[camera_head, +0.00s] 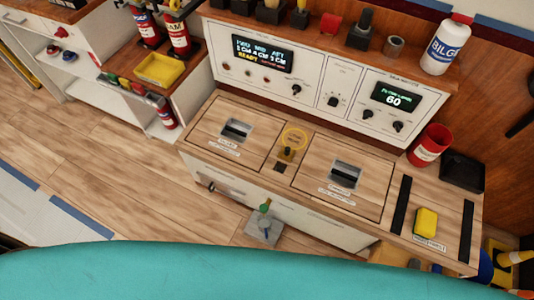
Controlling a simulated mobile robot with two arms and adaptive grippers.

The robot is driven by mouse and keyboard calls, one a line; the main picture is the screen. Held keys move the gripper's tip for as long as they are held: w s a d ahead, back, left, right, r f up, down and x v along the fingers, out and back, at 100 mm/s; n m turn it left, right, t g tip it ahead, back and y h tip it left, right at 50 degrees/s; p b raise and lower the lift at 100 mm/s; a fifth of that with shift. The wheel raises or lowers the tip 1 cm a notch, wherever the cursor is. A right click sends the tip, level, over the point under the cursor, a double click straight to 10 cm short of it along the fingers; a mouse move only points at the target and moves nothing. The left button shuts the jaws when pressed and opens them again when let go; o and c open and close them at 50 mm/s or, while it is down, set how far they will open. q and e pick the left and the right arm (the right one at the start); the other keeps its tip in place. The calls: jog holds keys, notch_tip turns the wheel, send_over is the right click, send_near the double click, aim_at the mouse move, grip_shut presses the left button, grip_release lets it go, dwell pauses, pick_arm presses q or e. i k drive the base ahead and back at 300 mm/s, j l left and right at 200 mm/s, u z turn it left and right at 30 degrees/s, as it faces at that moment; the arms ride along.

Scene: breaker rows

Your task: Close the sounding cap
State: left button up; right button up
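A yellow ring-shaped fitting (294,139) stands between the two wooden hatch panels of the bench top. It seems to be the sounding cap, tilted up, but it is too small to be sure. A small dark knob with a brass-coloured part (287,153) sits just in front of it, and a small black square (280,168) lies nearer still. The left hatch (210,128) and the right hatch (320,176) each have a recessed metal handle and look shut. Neither of my grippers is in view.
A white control panel (320,101) with two lit displays rises behind the bench. A red cup (430,146), a black tray (462,173) and a yellow sponge (426,222) are at the right. A white BILGE bottle (447,44) stands on the upper shelf.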

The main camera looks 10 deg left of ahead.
aim_at(286, 154)
jog(key=l+u, duration=0.15)
jog(key=u, duration=0.2)
jog(key=k+l+u, duration=0.1)
jog(key=u, duration=0.25)
jog(key=k+l+u, duration=0.1)
jog(key=u, duration=0.25)
